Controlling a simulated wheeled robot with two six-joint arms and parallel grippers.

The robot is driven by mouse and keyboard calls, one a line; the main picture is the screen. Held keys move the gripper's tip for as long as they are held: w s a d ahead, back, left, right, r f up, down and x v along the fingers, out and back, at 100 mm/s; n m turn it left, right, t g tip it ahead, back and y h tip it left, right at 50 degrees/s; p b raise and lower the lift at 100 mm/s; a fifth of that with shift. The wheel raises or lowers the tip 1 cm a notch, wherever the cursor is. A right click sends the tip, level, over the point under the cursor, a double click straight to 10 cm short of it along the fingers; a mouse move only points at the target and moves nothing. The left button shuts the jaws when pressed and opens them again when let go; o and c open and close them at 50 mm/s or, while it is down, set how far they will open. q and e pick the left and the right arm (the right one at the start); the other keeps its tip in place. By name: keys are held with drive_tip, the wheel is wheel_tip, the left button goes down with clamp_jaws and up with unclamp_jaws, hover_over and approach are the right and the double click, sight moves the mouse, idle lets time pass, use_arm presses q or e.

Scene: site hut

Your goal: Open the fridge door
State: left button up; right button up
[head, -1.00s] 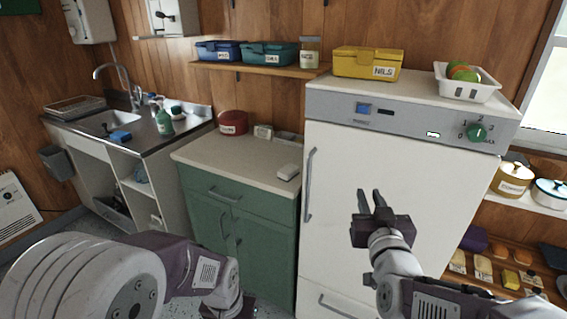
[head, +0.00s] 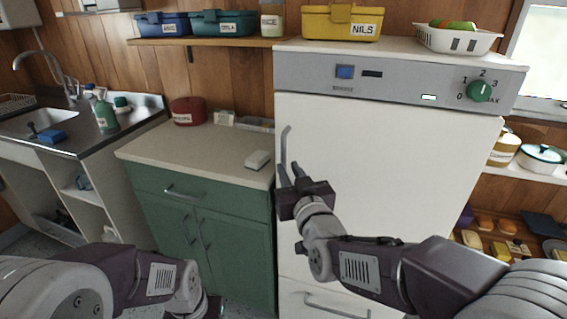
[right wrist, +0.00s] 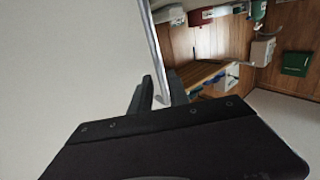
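The white fridge (head: 385,170) stands at the right, its door shut. A grey vertical bar handle (head: 284,145) runs along the door's left edge. My right gripper (head: 289,172) is at the lower part of this handle, its fingers apart. In the right wrist view the handle (right wrist: 151,45) runs down between the two fingertips (right wrist: 156,85), with a gap visible; I cannot tell whether either finger touches it. My left arm is low at the left in the head view; its gripper (head: 208,308) is cut off by the bottom edge.
A green cabinet (head: 205,225) with a beige top stands left of the fridge. A yellow box (head: 325,22) and a white basket (head: 440,40) are on the fridge. A lower drawer handle (head: 335,305) is below the door. A shelf (head: 530,172) with pots is at right.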

sight(284, 162)
drive_tip(key=x, duration=0.5)
drive_tip(key=shift+w, duration=0.2)
clamp_jaws()
drive_tip(key=shift+f, duration=0.1)
idle(1.0)
